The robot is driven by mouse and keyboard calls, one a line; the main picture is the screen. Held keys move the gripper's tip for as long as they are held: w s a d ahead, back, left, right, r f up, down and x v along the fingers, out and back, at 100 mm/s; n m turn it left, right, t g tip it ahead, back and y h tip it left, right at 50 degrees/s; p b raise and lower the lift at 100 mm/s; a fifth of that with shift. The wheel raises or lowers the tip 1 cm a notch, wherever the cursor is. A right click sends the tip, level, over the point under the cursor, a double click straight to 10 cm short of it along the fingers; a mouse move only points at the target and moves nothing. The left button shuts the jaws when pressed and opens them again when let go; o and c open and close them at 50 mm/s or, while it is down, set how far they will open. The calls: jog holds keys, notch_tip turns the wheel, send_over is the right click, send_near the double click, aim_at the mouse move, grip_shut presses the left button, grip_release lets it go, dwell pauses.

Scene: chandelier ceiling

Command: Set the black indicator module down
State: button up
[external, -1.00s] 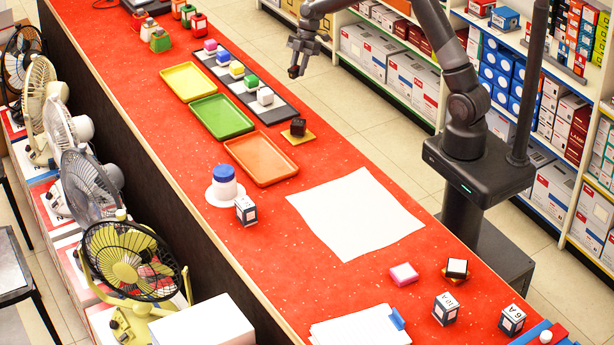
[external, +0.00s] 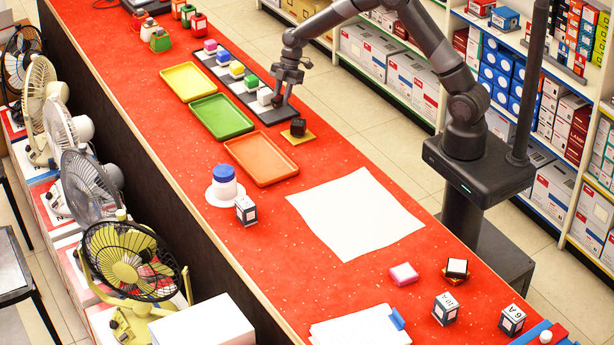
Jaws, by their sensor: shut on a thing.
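My gripper (external: 278,97) points down over the near end of the dark rack (external: 284,116), just right of the white module (external: 265,96). It is shut on a small black indicator module (external: 277,103), which is mostly hidden by the fingers. The module is at or just above the rack surface; I cannot tell whether it touches. The rack holds a row of coloured modules, including a yellow one (external: 236,69) and a green one (external: 251,83). Another black cube (external: 298,127) sits on a yellow square (external: 301,138) beyond the rack's near end.
Yellow (external: 188,83), green (external: 221,118) and orange (external: 261,160) trays lie left of the rack on the red counter (external: 270,250). A white sheet (external: 355,213) lies nearer.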

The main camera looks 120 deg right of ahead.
aim_at(280, 115)
jog(key=shift+f, duration=1.7)
jog(key=shift+f, duration=0.15)
jog(key=o, duration=0.7)
jog(key=v, duration=1.2)
